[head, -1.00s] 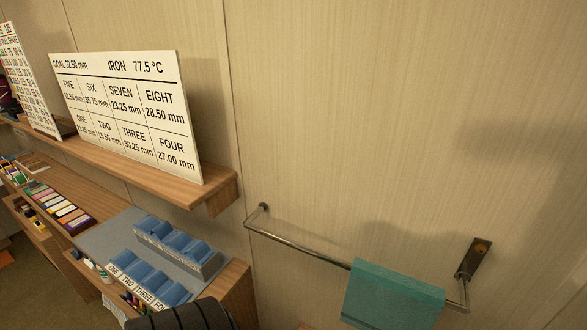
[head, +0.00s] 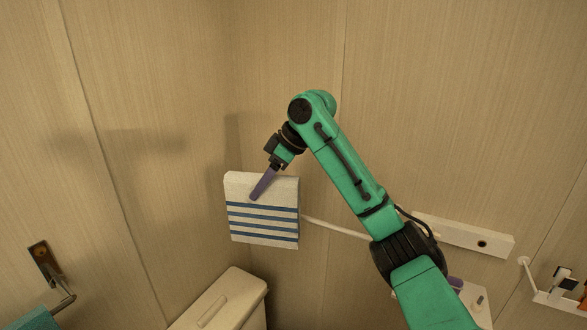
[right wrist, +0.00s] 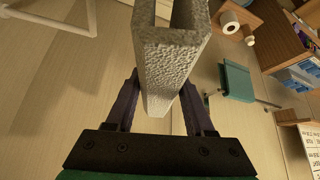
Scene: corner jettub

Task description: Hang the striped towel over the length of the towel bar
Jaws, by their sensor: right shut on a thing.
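The striped towel (head: 262,223) is white with several blue stripes and hangs folded near the wall corner in the head view. My right gripper (head: 254,195) is shut on its upper part. In the right wrist view the towel (right wrist: 172,60) is a thick folded loop with a hollow between its layers, pinched between the dark fingers of the right gripper (right wrist: 160,88). A metal towel bar (head: 64,302) shows partly at lower left, with a teal towel (head: 40,320) on it. A white rail (head: 335,228) runs right from behind the striped towel; whether they touch is unclear. My left gripper is out of view.
A white toilet tank (head: 222,300) stands below the towel. A white wall strip (head: 465,236) and a small holder (head: 560,300) are at right. The right wrist view shows the teal towel (right wrist: 237,82), a paper roll (right wrist: 230,22) and wooden shelving (right wrist: 285,45).

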